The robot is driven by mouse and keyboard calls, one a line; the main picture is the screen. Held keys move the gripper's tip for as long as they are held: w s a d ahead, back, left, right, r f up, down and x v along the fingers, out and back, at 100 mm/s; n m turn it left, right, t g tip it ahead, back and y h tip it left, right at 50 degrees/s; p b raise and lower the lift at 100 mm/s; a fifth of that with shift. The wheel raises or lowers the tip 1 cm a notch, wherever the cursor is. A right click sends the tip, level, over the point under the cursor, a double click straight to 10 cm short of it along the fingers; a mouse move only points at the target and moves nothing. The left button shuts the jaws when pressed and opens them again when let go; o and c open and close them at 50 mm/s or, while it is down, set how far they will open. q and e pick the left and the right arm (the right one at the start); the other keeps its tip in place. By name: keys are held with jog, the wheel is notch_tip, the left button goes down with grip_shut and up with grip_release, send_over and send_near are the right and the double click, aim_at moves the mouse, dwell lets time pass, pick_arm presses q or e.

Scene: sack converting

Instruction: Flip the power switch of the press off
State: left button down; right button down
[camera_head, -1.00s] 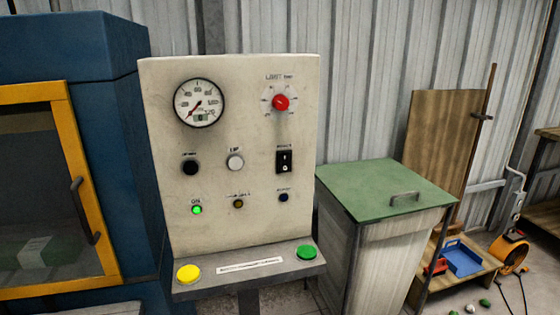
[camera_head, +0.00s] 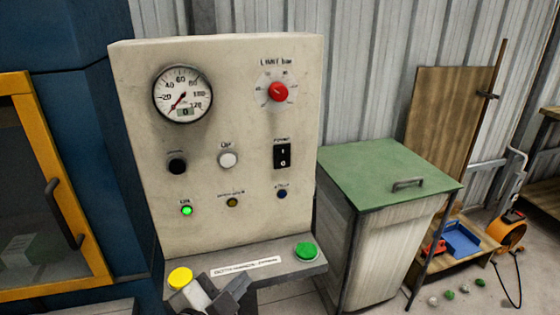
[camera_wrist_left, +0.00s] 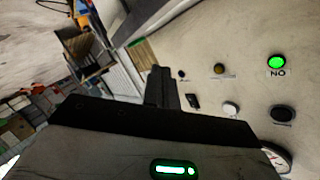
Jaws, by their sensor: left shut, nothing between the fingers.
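The press's control panel (camera_head: 240,120) stands upright in front of me. Its power switch (camera_head: 282,155) is a black rocker at the panel's right side, under the red limit knob (camera_head: 278,92). The green ON lamp (camera_head: 186,210) is lit. My left gripper (camera_head: 236,287) is low in front of the panel's bottom ledge, below and left of the switch and apart from it. In the left wrist view its fingers (camera_wrist_left: 162,88) are shut and empty. The black switch (camera_wrist_left: 193,101) shows just right of them there. My right gripper is not in view.
A yellow button (camera_head: 180,278) and a green button (camera_head: 306,251) sit on the ledge (camera_head: 270,270). A green-lidded bin (camera_head: 385,172) stands right of the panel. A blue machine with a yellow-framed door (camera_head: 45,170) is at the left. A blue tray (camera_head: 461,238) lies far right.

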pick_arm(q)
jog(key=w+d+r+m+t+h+p, duration=0.1)
jog(key=d+r+m+h, duration=0.1)
jog(key=r+m, duration=0.7)
notch_tip(320, 180, up, 6)
jog(key=shift+w+d+r+m, duration=0.15)
jog(key=shift+w+d+m, duration=0.2)
jog(key=shift+d, duration=0.35)
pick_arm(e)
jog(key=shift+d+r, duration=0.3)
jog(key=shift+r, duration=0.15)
pick_arm(q)
jog(key=shift+s, duration=0.1)
